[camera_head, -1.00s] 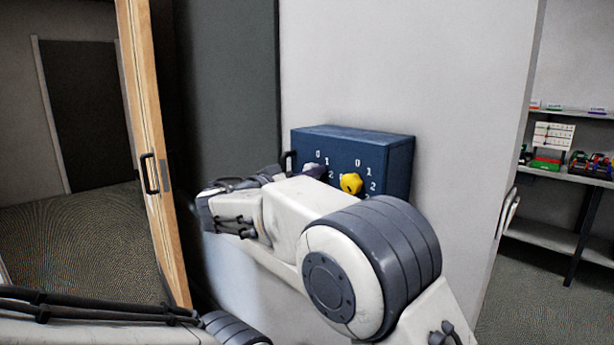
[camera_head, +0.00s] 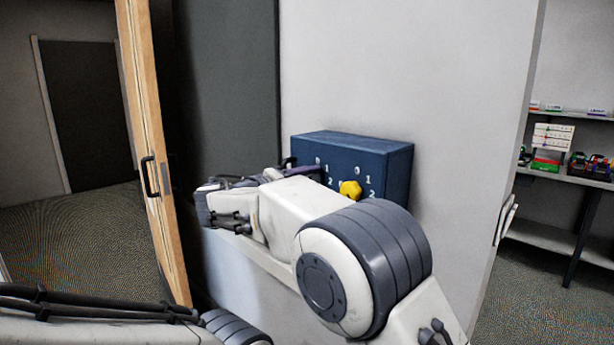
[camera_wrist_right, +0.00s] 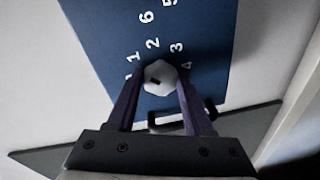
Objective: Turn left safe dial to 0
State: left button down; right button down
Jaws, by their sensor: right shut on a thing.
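The blue safe box (camera_head: 397,165) is on the white wall, with white digits on its front. The left dial is a white knob (camera_wrist_right: 160,75) ringed by digits in the right wrist view. A small dark mark shows on its lower left part. My right gripper (camera_wrist_right: 158,85) has its two purple fingers on either side of this knob and is shut on it. In the head view my right gripper (camera_head: 310,172) hides the left dial. My left gripper is out of view.
A dark handle (camera_wrist_right: 182,122) shows below the knob in the right wrist view. A wooden door edge (camera_head: 150,150) with a handle stands at the left. Shelves (camera_head: 560,178) with small items are at the far right, past the wall corner.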

jog(key=n+p, duration=0.4)
jog(key=n, duration=0.1)
jog(key=shift+a+r+g+p, duration=0.1)
jog(key=shift+r+g+p, duration=0.15)
jog(key=shift+g+p, duration=0.05)
jog(key=shift+w+f+n+h+p, duration=0.1)
jog(key=shift+n+h+p, duration=0.05)
jog(key=shift+n+p, duration=0.6)
jog(key=shift+f+n+h+p, duration=0.1)
jog(key=shift+n+h+p, duration=0.05)
jog(key=shift+n+p, duration=0.55)
jog(key=shift+c, duration=1.5)
grip_release()
